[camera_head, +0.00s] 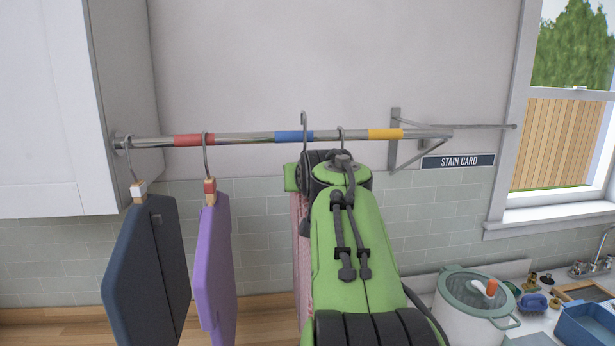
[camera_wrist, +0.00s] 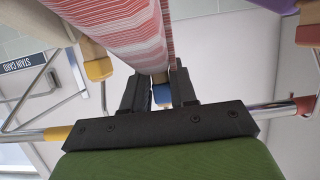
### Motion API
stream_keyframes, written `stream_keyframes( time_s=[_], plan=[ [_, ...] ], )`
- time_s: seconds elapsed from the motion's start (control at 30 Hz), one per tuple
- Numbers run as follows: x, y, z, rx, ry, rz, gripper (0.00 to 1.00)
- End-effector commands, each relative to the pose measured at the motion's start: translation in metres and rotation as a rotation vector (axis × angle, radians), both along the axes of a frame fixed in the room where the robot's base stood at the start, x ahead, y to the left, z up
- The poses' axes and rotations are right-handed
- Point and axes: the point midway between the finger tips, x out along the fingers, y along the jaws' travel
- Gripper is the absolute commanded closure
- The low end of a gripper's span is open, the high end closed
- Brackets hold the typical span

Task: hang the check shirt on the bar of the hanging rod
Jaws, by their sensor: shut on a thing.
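A red-and-white garment (camera_wrist: 128,35), apparently the check shirt, hangs from a hanger with a blue neck block (camera_wrist: 162,94). Its pattern looks more like stripes from here. My gripper (camera_wrist: 160,100) is shut on that block. In the head view a pink strip of the garment (camera_head: 301,255) shows left of my green arm, which hides the rest and the fingers. Its hook (camera_head: 304,122) rises above the hanging rod (camera_head: 245,138) by the blue band. I cannot tell whether the hook is over the bar or in front of it.
A navy garment (camera_head: 150,265) and a purple garment (camera_head: 215,265) hang at left. Another hook (camera_head: 341,135) is on the bar between the blue and yellow bands; a yellow block (camera_wrist: 97,69) with a beige garment (camera_wrist: 42,18) shows beside my gripper. A pot (camera_head: 470,310) stands below right.

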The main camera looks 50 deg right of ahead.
Motion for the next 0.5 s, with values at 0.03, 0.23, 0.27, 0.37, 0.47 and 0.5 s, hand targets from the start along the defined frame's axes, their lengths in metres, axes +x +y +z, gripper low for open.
stream_keyframes(
  time_s=[0.03,0.23,0.27,0.37,0.47,0.5],
  plan=[
    [0.004,-0.003,0.004,-0.001,-0.001,-0.001,1.0],
    [0.017,-0.014,0.001,-0.001,-0.002,0.0,1.0],
    [0.016,-0.013,-0.005,-0.002,-0.002,0.0,1.0],
    [0.016,-0.013,-0.017,-0.001,-0.001,0.0,1.0],
    [0.015,-0.013,-0.026,-0.001,-0.001,-0.001,1.0],
    [0.015,-0.013,-0.028,-0.001,-0.001,-0.001,1.0]
  ],
)
